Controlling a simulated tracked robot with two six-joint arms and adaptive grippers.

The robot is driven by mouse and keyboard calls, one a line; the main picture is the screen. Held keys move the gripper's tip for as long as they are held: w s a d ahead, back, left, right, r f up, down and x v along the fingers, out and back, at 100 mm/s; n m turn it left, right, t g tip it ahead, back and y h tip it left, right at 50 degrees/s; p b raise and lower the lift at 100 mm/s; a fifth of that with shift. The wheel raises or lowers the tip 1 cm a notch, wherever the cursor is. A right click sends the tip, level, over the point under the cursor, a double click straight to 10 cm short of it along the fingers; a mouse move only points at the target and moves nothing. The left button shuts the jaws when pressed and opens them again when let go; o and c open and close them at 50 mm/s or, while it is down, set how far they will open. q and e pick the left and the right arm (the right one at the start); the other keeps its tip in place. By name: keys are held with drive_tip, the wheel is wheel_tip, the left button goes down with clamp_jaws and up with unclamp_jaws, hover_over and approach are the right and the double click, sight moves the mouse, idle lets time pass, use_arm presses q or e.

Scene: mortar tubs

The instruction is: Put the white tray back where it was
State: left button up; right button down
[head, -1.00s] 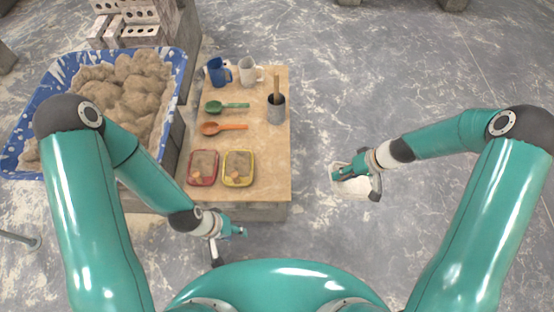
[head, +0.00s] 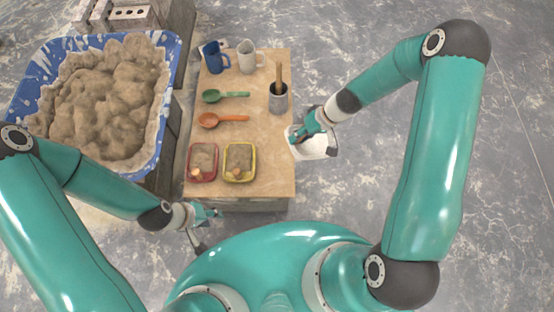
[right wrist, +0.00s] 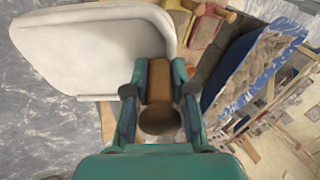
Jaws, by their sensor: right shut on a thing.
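The white tray (head: 318,148) is at the right edge of the wooden tabletop (head: 245,190) in the head view, partly overlapping that edge in the picture. My right gripper (head: 304,131) is at the tray's upper left. In the right wrist view, the tray (right wrist: 95,45) fills the upper left as a broad, tilted white plate. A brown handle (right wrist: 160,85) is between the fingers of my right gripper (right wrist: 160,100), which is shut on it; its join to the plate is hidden. My left gripper (head: 212,214) is at the table's near edge, and its jaw state is unclear.
A red tub (head: 203,163) and a yellow tub (head: 239,163) stand near the table's front. Green (head: 226,97) and orange (head: 221,120) scoops, a grey pot (head: 278,98), a blue mug (head: 215,58) and a white mug (head: 249,57) stand behind. A blue mortar trough (head: 165,65) is left.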

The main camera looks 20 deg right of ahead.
drive_tip(key=shift+a, duration=0.15)
drive_tip(key=shift+a+f+b, duration=0.1)
drive_tip(key=shift+a+b, duration=0.05)
drive_tip(key=shift+b, duration=0.25)
drive_tip(key=s+a+f+n+g+h+b, duration=0.1)
drive_tip(key=a+n+h+b, duration=0.15)
drive_tip(key=n+b, duration=0.75)
drive_tip(key=s+a+f+n+h+b, duration=0.15)
drive_tip(key=a+n+b, duration=0.25)
drive_tip(key=b, duration=1.3)
drive_tip(key=shift+n, duration=0.3)
drive_tip(key=f+b, duration=0.3)
drive_tip(key=f, duration=0.7)
drive_tip(key=f+b, duration=0.3)
drive_tip(key=f, duration=0.6)
drive_tip(key=shift+w+f+b, duration=0.2)
drive_tip(key=shift+f+b, duration=0.2)
drive_tip(key=c, duration=1)
unclamp_jaws()
